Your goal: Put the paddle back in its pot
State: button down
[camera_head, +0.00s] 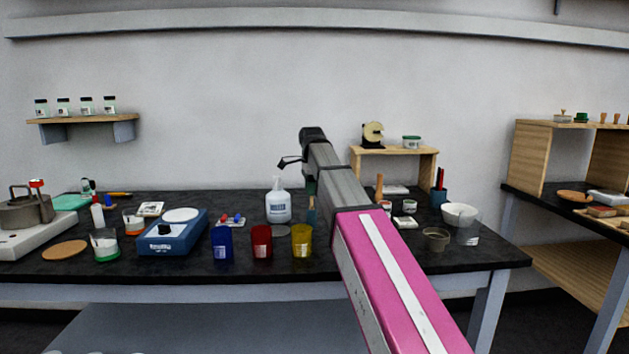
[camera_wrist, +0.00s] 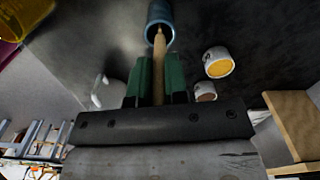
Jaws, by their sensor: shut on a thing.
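My gripper (camera_wrist: 158,82) is shut on the wooden paddle (camera_wrist: 159,62), which runs between its green fingers in the wrist view. The paddle's far end overlaps the mouth of a blue pot (camera_wrist: 169,14) at the top of that view. I cannot tell whether the end is inside the pot or above it. In the head view my pink and grey arm reaches over the bench, and the gripper and pot are mostly hidden near or behind it.
White cups with yellow (camera_wrist: 218,62) and brown (camera_wrist: 204,92) contents stand right of the gripper. A white bottle (camera_head: 278,207) and a yellow beaker (camera_head: 302,241) stand left of my arm. A teal holder (camera_head: 440,198) and a small wooden shelf (camera_head: 395,151) are to the right.

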jog(key=shift+f, duration=0.8)
jog(key=c, duration=1.1)
grip_release()
jog(key=shift+o, duration=0.2)
